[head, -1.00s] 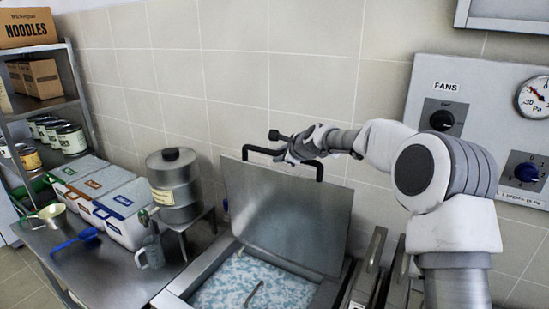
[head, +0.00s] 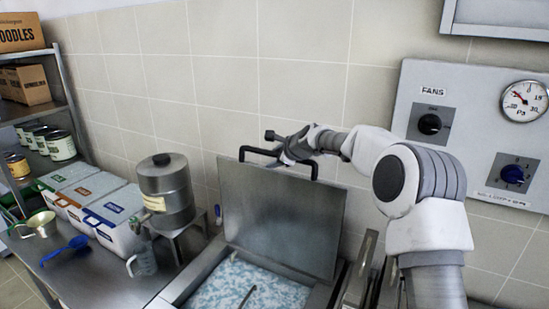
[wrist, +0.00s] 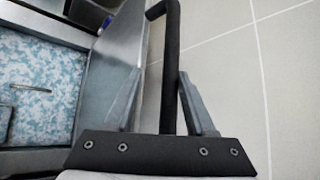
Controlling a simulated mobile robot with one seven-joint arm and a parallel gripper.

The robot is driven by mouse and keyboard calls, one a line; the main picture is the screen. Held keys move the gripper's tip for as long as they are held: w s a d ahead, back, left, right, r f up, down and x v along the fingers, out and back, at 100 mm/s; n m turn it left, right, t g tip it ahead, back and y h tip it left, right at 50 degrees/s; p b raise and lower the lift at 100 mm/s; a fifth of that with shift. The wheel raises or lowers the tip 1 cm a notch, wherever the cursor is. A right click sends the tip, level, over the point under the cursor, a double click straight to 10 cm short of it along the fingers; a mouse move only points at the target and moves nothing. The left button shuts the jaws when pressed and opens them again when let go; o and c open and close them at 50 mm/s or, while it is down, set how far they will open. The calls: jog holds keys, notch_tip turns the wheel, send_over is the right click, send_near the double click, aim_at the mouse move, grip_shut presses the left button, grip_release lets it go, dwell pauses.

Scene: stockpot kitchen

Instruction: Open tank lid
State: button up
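The tank lid (head: 285,215) is a flat steel panel. It stands raised, nearly upright, at the back of the tank (head: 178,290), near the tiled wall. Its black bar handle (head: 248,150) runs along the top edge. My gripper (head: 290,153) is at the handle. In the wrist view the handle (wrist: 170,60) passes between my two grey fingers (wrist: 163,72). The fingers stand apart, with a visible gap on the left side of the handle; firm contact on the right cannot be told. The tank is open and shows bluish-white speckled contents (head: 245,285) with a thin rod (head: 247,296) in them.
Left of the tank is a steel counter (head: 90,280) with lidded white bins (head: 115,240), a steel canister (head: 165,190), a jug (head: 145,258) and a blue scoop (head: 65,250). A panel with fan knobs (head: 430,124) and a gauge is on the wall at right.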

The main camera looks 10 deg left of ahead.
jog(key=shift+s+r, duration=0.1)
jog(key=shift+s, duration=0.05)
dwell(0.4)
jog(key=b+v, duration=0.5)
jog(key=v, duration=1.2)
jog(key=shift+d, duration=0.15)
jog(key=s+d+f+n+g+h, duration=0.1)
jog(key=s+d+f+n, duration=0.3)
jog(key=s, duration=0.9)
jog(key=s+d+f+n+g+h+b, duration=0.1)
jog(key=s+d+f+n+h, duration=0.2)
jog(key=s, duration=1)
jog(key=s+d+f+n+g+h+b, duration=0.1)
jog(key=s+d+f+n, duration=0.5)
jog(key=s, duration=0.8)
jog(key=d+n+h, duration=0.1)
jog(key=d+n, duration=0.2)
jog(key=n, duration=0.2)
jog(key=shift+f+n+h, duration=0.3)
jog(key=shift+h, duration=0.1)
